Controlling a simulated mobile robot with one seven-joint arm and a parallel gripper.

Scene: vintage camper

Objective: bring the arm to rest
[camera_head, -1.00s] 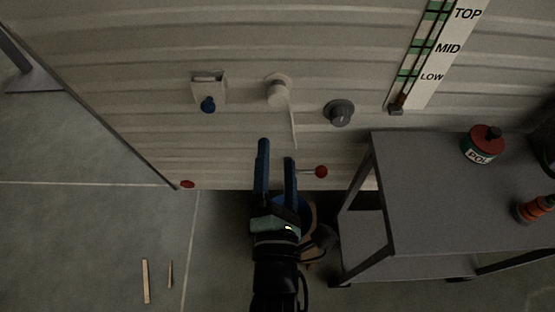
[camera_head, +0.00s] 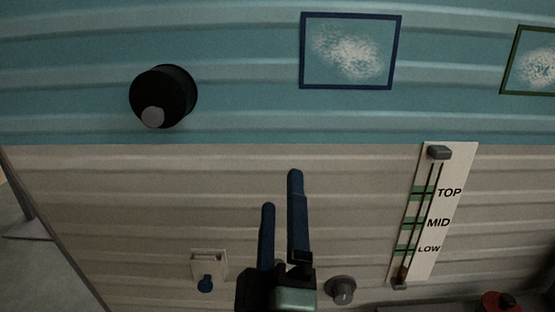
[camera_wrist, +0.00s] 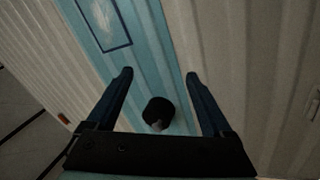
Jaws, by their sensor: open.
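My gripper (camera_head: 282,192) is open and empty, with its two blue fingers apart. In the head view it stands in front of the cream lower part of the ribbed camper wall (camera_head: 180,180), with its fingers pointing up the picture. In the wrist view, my gripper (camera_wrist: 158,76) frames the teal band of the wall between its fingers. A round black fixture (camera_wrist: 158,113) shows between the fingers there. I cannot tell how far the fingertips are from the wall.
The black fixture (camera_head: 172,92) and a blue-framed panel (camera_head: 350,50) are on the teal band. A slider scale marked TOP, MID, LOW (camera_head: 455,205) is at right. A grey knob (camera_head: 340,288) and a plate with a blue knob (camera_head: 208,265) are low. A red-topped container (camera_head: 497,302) shows at bottom right.

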